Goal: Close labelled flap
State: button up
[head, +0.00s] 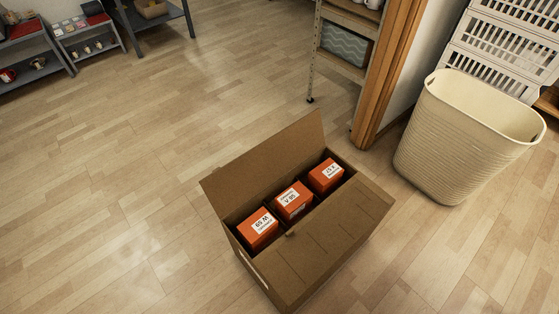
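An open brown cardboard box (268,270) stands on the floor at the lower middle of the head view. Its back-left long flap (263,158) stands up, leaning outward a little. Its front-right long flap (335,240) lies about level over the right part of the opening. I see no readable label on either flap; a pale mark shows low on the box's left end. Three orange cartons with white labels sit in a row inside: a near one (258,228), a middle one (293,201) and a far one (326,175). My gripper is not in view.
A tall cream basket (465,135) stands to the right, with white slatted crates (510,45) behind it. A wooden post (388,70) and a shelf rack (345,45) stand behind the box. The floor left of the box is clear.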

aim_at(229, 186)
jog(key=i+j+z, duration=0.1)
jog(key=j+z, duration=0.25)
jog(key=j, duration=0.55)
jog(key=j+z, duration=0.35)
jog(key=j, duration=0.5)
jog(key=i+j+z, duration=0.25)
jog(key=j, duration=0.45)
jog(key=j+z, duration=0.25)
jog(key=j, duration=0.45)
jog(key=j+z, duration=0.2)
jog(key=j, duration=0.55)
jog(key=j+z, duration=0.25)
jog(key=j, duration=0.5)
jog(key=j+z, duration=0.25)
jog(key=j, duration=0.5)
jog(key=k+j+z, duration=0.25)
jog(key=j, duration=0.45)
